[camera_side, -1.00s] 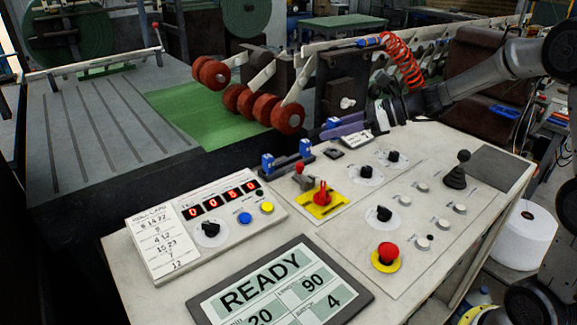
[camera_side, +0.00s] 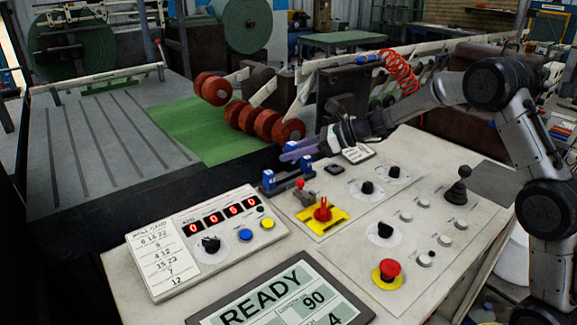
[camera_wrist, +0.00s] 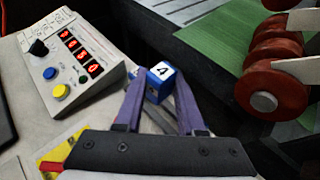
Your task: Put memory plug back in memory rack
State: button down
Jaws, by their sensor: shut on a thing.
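My gripper (camera_side: 290,152), with purple fingers, reaches in from the right over the back edge of the console. In the wrist view its fingers (camera_wrist: 160,84) are shut on a blue memory plug (camera_wrist: 161,76) with a white face marked 4. The memory rack (camera_side: 285,185), a dark base with blue blocks, stands at the console's back edge. In the side view the fingertips are above and just behind the rack's right part. The fingers and blue blocks overlap there, so I cannot tell whether the plug touches the rack.
A red switch on a yellow plate (camera_side: 322,214) is just in front of the rack. The counter box (camera_side: 205,240) is at front left. Red rollers (camera_side: 262,122) and a green sheet (camera_side: 200,130) lie behind the console. A red stop button (camera_side: 390,270) stands at front right.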

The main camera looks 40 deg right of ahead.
jog(key=shift+w+f, duration=0.5)
jog(key=shift+f, duration=0.05)
jog(key=f, duration=0.3)
jog(key=shift+w, duration=0.25)
jog(key=shift+f, duration=0.35)
jog(key=shift+f, duration=0.4)
jog(key=shift+f, duration=0.25)
jog(key=c, duration=0.8)
grip_release()
